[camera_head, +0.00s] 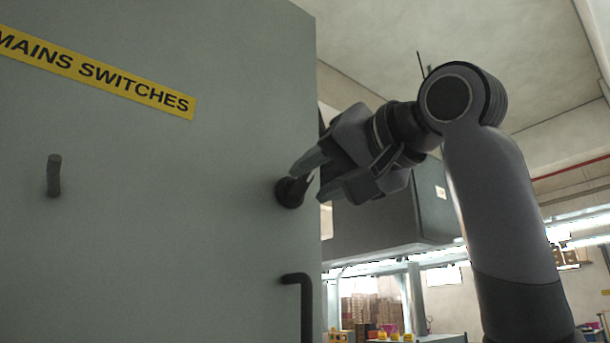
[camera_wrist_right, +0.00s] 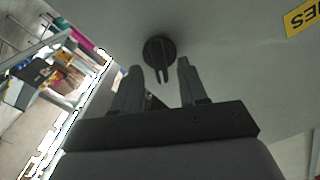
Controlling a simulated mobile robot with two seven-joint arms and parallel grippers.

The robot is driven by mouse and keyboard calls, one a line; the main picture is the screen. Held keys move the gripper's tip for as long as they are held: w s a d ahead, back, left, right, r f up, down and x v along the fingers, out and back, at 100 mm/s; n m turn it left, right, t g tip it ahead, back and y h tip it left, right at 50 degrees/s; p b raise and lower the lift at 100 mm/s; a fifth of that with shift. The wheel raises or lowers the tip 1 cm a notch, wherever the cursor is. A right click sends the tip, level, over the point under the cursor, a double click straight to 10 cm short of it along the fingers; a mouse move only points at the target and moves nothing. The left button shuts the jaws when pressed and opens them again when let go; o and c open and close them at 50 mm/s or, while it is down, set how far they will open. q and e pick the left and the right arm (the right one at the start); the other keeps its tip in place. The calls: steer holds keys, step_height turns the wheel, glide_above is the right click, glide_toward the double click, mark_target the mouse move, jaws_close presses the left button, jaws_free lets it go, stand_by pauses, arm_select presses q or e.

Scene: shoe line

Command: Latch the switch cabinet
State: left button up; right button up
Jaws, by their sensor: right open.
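The switch cabinet (camera_head: 150,215) fills the left of the head view, its grey door front facing me. A round black latch knob (camera_head: 289,192) sits near the door's right edge. In the right wrist view the knob (camera_wrist_right: 159,52) shows a narrow tab pointing toward my gripper. My right gripper (camera_head: 303,178) is open at the knob. A dark bent handle (camera_head: 304,300) is below the knob. My left gripper is not in view.
A yellow "MAINS SWITCHES" label (camera_head: 100,77) is on the door, with a small dark peg (camera_head: 54,175) below it. A dark grey box (camera_head: 385,225) is behind my right gripper. Shelves with cartons (camera_head: 360,308) stand farther back.

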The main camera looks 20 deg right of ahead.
steer(key=shift+p+x, duration=0.35)
steer(key=shift+x, duration=1.1)
steer(key=c, duration=0.7)
steer(key=shift+c, duration=0.2)
steer(key=shift+n, duration=0.3)
steer(key=shift+r+n, duration=0.1)
steer(key=shift+n, duration=2.5)
steer(key=o, duration=0.7)
